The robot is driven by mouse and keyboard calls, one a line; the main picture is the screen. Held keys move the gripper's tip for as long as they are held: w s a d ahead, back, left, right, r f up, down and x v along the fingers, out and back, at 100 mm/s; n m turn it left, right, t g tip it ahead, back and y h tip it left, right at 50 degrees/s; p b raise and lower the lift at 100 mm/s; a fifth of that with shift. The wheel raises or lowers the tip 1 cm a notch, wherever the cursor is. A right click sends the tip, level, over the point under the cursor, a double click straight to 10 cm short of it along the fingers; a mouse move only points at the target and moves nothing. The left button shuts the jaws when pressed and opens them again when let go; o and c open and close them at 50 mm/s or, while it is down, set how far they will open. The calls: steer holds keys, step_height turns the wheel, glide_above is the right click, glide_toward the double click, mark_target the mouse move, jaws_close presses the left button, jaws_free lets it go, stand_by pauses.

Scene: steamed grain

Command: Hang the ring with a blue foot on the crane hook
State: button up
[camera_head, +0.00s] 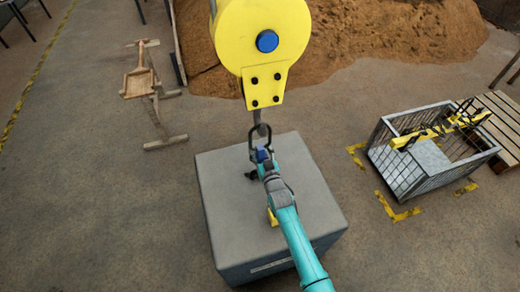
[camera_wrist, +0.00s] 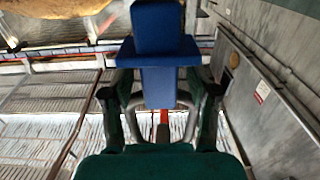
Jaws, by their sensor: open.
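The yellow crane block (camera_head: 262,35) hangs at top centre in the head view, with the grey hook (camera_head: 259,117) below it. A dark ring (camera_head: 251,140) is upright at the hook's lower end. It seems to loop around the hook, but I cannot tell if it rests on it. The ring's blue foot (camera_head: 263,155) points down toward my gripper (camera_head: 265,165). In the wrist view the blue foot (camera_wrist: 155,28) stands between the fingers of my gripper (camera_wrist: 160,95). The jaws are open around it; contact is unclear.
A grey block (camera_head: 315,215) stands under the hook, with a small yellow piece (camera_head: 272,217) on top, partly behind my arm. A wire cage (camera_head: 405,170) with yellow-footed items stands at right beside a pallet (camera_head: 500,120). A wooden frame (camera_head: 155,105) and grain pile (camera_head: 400,30) lie behind.

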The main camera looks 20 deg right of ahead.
steer(key=s, duration=1.2)
steer(key=shift+r, duration=0.2)
steer(key=s+r+g, duration=0.1)
steer(key=s, duration=2.4)
steer(key=s+r+g, duration=0.2)
steer(key=s+r, duration=1.2)
steer(key=s, duration=0.4)
steer(key=shift+s+r, duration=0.15)
steer(key=shift+r, duration=0.15)
